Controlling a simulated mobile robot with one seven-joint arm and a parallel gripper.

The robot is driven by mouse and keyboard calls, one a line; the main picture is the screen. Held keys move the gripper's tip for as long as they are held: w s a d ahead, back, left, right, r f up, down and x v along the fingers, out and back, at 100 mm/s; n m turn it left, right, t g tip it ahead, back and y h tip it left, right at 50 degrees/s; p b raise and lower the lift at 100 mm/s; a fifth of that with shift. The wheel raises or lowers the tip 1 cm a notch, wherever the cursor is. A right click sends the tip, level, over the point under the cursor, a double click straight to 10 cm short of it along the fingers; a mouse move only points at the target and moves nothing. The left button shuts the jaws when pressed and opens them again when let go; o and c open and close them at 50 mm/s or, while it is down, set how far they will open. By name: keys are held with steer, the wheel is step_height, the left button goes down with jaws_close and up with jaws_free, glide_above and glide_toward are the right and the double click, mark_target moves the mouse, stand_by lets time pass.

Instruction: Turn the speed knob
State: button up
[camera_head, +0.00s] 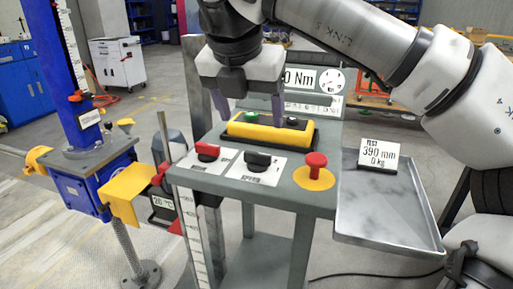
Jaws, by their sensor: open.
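The grey control bench carries two rotary knobs on white plates. One knob is red (207,150) and the other is black (258,160). Their labels are too small to read, so I cannot tell which is the speed knob. My gripper (250,108) points down above the yellow button box (268,134), behind the knobs. Its two fingers are apart, with nothing visible between them. The button box has a green button (251,117) and a dark button (291,121).
A red mushroom button (316,165) stands right of the black knob. A metal tray (385,222) at right holds a small card (378,156). A display panel (312,80) stands behind. The blue screw jack (80,180) is at left.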

mark_target(257, 153)
steer(key=x, duration=1)
steer(key=shift+f, duration=0.1)
steer(key=c, duration=1)
